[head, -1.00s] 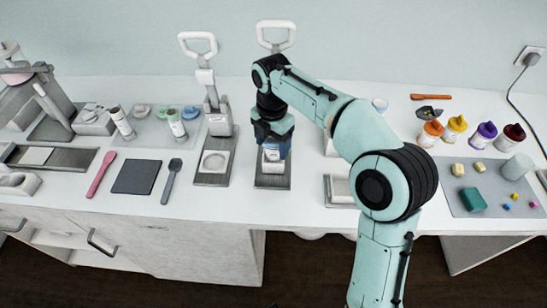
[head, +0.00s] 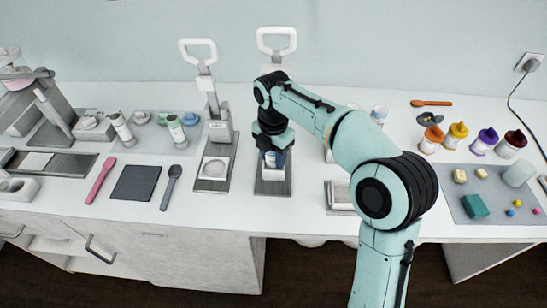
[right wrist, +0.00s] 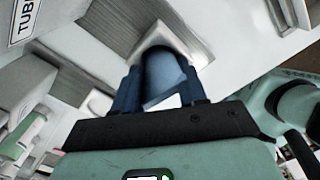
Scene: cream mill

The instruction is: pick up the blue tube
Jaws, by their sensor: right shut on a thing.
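The blue tube (right wrist: 163,76) is between the blue fingers of my right gripper (right wrist: 160,90) in the right wrist view. My right gripper is shut on it. In the head view my right gripper (head: 274,155) points down over the base of the right-hand press, and the tube is mostly hidden by the fingers. The tube's far end meets a pale square part in the wrist view; whether it touches or is just apart, I cannot tell. My left gripper is not in view.
The gripper is close in front of the press with the white loop handle (head: 276,40). A second press (head: 216,130) stands just left. A dark square mat (head: 136,183), a pink spatula (head: 100,180) and a grey spoon (head: 171,186) lie further left. Several coloured jars (head: 484,140) stand at right.

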